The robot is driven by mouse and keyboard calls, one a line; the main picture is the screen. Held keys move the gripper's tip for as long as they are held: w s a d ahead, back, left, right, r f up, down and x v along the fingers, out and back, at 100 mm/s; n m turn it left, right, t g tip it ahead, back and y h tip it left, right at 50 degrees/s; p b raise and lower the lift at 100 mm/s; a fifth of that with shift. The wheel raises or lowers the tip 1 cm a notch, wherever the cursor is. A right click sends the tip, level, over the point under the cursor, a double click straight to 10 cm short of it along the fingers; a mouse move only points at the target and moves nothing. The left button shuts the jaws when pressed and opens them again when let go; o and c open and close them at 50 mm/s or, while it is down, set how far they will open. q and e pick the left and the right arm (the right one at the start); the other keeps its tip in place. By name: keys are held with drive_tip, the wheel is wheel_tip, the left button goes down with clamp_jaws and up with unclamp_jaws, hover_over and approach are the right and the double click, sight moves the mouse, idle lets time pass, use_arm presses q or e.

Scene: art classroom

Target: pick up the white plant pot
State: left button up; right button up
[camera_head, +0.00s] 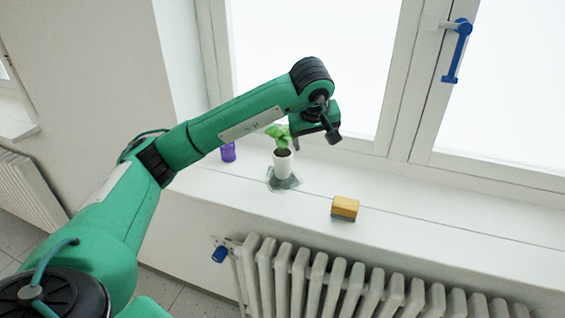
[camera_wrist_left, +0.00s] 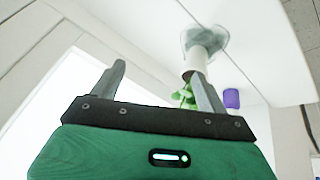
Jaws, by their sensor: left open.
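The white plant pot (camera_head: 283,163) with a green leafy plant (camera_head: 280,134) stands upright on a grey, see-through-looking dish (camera_head: 285,184) on the windowsill. My left gripper (camera_head: 312,143) is open and empty, above and slightly right of the plant. In the left wrist view the pot (camera_wrist_left: 197,61) lies beyond the right finger of my gripper (camera_wrist_left: 160,78), not between the fingers. That finger hides part of the leaves (camera_wrist_left: 183,96). I cannot tell whether it touches them. My right gripper is not in view.
A purple cup-like object (camera_head: 228,152) stands left of the pot on the windowsill (camera_head: 430,215). A yellow sponge-like block (camera_head: 345,207) lies to the right near the sill's front. A window frame is behind, a radiator (camera_head: 330,285) below. The sill's right side is clear.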

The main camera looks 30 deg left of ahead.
sight(283, 134)
use_arm(q)
drive_tip(key=a+r+y, duration=0.3)
drive_tip(key=a+r, duration=0.2)
drive_tip(key=a, duration=0.2)
drive_tip(key=shift+n+g+y, duration=0.3)
drive_tip(key=shift+n, duration=0.1)
drive_tip(key=x, duration=0.5)
drive_tip(key=p+x, duration=0.1)
drive_tip(key=x, duration=0.1)
drive_tip(key=shift+s+a+f, duration=0.2)
drive_tip(key=shift+s+f, duration=0.05)
drive_tip(key=shift+f, duration=0.1)
drive_tip(key=shift+w+a+f, duration=0.2)
drive_tip(key=shift+f, duration=0.3)
drive_tip(key=shift+w+a+f+p, duration=0.2)
drive_tip(key=shift+w+f+p, duration=0.05)
drive_tip(key=shift+f+p, duration=0.2)
drive_tip(key=p+x, duration=0.1)
drive_tip(key=x, duration=0.2)
drive_tip(key=shift+w+a+f, duration=0.1)
drive_tip(key=shift+a, duration=0.05)
drive_tip(key=shift+w+a+f, duration=0.1)
drive_tip(key=shift+f, duration=0.15)
use_arm(e)
drive_tip(key=shift+s+d+r, duration=0.25)
drive_tip(key=shift+s+r, duration=0.2)
drive_tip(key=shift+r, duration=0.15)
drive_tip(key=shift+s+d+r, duration=0.2)
drive_tip(key=shift+s+r, duration=0.2)
drive_tip(key=shift+r, duration=0.15)
